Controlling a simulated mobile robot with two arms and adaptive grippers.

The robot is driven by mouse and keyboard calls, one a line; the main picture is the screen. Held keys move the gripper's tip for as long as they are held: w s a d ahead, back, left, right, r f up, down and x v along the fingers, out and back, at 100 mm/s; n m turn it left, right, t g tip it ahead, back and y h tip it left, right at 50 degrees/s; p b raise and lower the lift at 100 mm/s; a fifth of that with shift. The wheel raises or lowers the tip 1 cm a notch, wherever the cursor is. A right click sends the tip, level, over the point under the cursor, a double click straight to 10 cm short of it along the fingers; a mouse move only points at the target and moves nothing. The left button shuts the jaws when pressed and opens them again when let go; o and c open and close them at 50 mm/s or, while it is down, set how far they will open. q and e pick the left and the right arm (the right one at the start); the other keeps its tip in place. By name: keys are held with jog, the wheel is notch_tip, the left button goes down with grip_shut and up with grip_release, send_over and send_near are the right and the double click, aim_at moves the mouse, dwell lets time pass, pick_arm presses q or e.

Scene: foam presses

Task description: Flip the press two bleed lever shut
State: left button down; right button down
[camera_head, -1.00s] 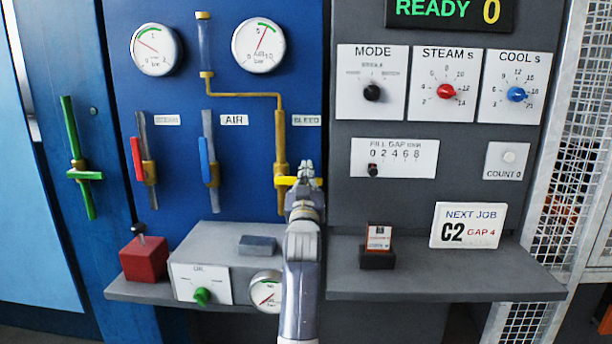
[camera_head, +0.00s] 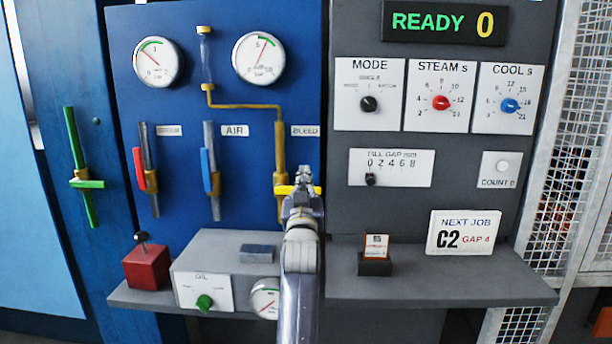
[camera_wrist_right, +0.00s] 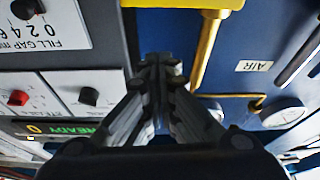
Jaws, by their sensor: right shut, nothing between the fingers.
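The bleed lever (camera_head: 282,190) is a yellow bar lying crosswise on a vertical brass pipe, below the BLEED label (camera_head: 305,130) on the blue panel. My right gripper (camera_head: 303,174) is shut and empty, in front of the lever's right part, and hides some of it. Whether they touch cannot be told in the head view. In the right wrist view the shut fingertips (camera_wrist_right: 160,65) are below the yellow lever (camera_wrist_right: 180,3) in the picture, with a gap between them there. My left gripper is not in view.
Upright red (camera_head: 138,169) and blue (camera_head: 206,170) levers are to the left, with a green valve (camera_head: 88,184) farther left. A shelf below holds a red box (camera_head: 146,267) and an oil unit (camera_head: 203,290). The grey control panel (camera_head: 340,215) is close on the right.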

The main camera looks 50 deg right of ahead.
jog(key=b+v, duration=0.1)
jog(key=v, duration=0.4)
jog(key=shift+s+a+f, duration=0.15)
jog(key=shift+a+f, duration=0.1)
jog(key=shift+a, duration=0.05)
jog(key=shift+f, duration=0.1)
